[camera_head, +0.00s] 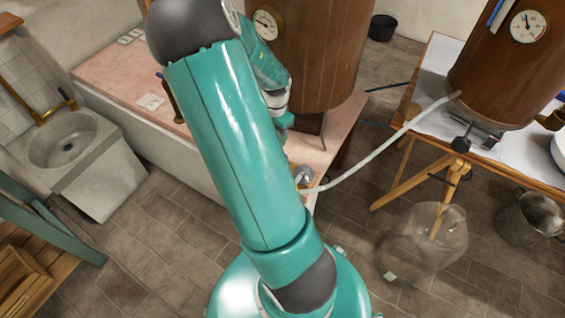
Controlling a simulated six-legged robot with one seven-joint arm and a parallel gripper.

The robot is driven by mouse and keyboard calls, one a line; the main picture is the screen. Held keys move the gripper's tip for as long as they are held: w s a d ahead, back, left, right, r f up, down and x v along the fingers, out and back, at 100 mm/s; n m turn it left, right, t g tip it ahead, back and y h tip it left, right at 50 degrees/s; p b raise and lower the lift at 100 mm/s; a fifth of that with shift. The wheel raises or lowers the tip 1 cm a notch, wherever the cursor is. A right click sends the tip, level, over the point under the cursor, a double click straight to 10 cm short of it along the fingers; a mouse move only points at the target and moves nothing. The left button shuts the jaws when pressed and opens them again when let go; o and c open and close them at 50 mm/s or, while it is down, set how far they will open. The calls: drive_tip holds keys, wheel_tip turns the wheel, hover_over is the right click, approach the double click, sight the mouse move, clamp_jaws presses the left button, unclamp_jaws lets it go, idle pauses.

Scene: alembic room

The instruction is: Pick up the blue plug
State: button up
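I cannot make out a blue plug in this view. My teal arm rises through the middle of the picture and bends at a dark grey elbow at the top. My forearm comes down behind the upper arm, over the pink-topped counter. My gripper's fingers do not show; my own arm covers that area. A small silver fitting (304,175) sits at the counter's near edge, beside my arm, close to the end of a pale hose (390,142).
A brown vessel with a gauge (325,50) stands on the pink counter (110,68). Another brown vessel (505,75) stands on a trestle table (432,85). A stone sink (95,185) is at left.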

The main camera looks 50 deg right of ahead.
drive_tip(key=shift+m, duration=0.5)
drive_tip(key=f, duration=0.5)
drive_tip(key=s+d+f, duration=0.1)
drive_tip(key=f, duration=0.4)
drive_tip(key=d+f, duration=0.1)
drive_tip(key=f, duration=0.4)
drive_tip(key=shift+s+d+f, duration=0.2)
drive_tip(key=shift+s+f, duration=0.05)
drive_tip(key=shift+s, duration=0.1)
drive_tip(key=c, duration=1.1)
drive_tip(key=shift+r, duration=0.1)
